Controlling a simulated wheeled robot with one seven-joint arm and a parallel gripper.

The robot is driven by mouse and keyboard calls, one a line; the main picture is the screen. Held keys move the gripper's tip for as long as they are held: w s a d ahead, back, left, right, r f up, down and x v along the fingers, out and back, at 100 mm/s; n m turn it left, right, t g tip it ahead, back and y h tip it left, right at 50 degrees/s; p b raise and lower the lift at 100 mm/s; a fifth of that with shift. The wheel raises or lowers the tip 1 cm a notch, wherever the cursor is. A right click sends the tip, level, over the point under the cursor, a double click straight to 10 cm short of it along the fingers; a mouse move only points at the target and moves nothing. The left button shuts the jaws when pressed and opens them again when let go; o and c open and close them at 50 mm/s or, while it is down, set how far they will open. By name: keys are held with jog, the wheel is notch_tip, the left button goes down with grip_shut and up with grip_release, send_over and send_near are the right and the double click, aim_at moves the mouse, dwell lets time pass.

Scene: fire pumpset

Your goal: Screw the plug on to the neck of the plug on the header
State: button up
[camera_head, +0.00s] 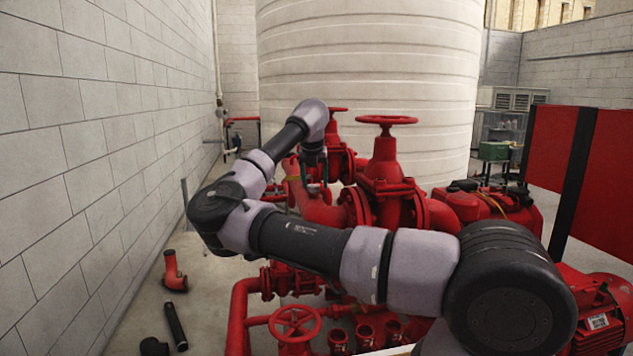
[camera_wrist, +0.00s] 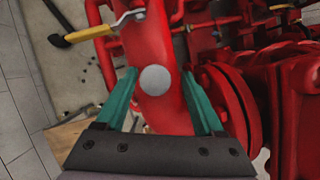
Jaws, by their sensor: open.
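My gripper (camera_wrist: 158,76) is open in the wrist view, its two teal fingers spread on either side of a large red pipe, the header (camera_wrist: 158,112). A round, flat grey disc (camera_wrist: 154,79) lies between the fingertips on the red pipe. I cannot tell whether it is the plug or the open neck, nor whether the fingers touch it. In the head view my arm reaches left and bends down, with my gripper (camera_head: 314,170) over the red pipework.
A yellow-handled lever (camera_wrist: 108,27) crosses beyond the left finger. A red flange (camera_wrist: 228,108) stands close to the right finger. In the head view, a red valve (camera_head: 386,165) is right of the gripper, a white wall (camera_head: 90,130) left. Loose pipe pieces (camera_head: 175,325) lie on the floor.

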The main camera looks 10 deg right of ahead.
jog(key=n+y, duration=0.2)
jog(key=n, duration=0.3)
jog(key=shift+r, duration=0.15)
jog(key=n+y, duration=0.1)
jog(key=n, duration=0.2)
jog(key=shift+w+a+f, duration=0.2)
jog(key=shift+f, duration=0.05)
dwell(0.3)
grip_shut()
jog(key=shift+m+h, duration=0.8)
jog(key=shift+m, duration=1.5)
jog(key=shift+m, duration=0.5)
jog(key=m+h, duration=0.1)
jog(key=m, duration=0.2)
jog(key=shift+d+m+h, duration=0.1)
jog(key=shift+m+h, duration=0.2)
jog(key=shift+h, duration=0.1)
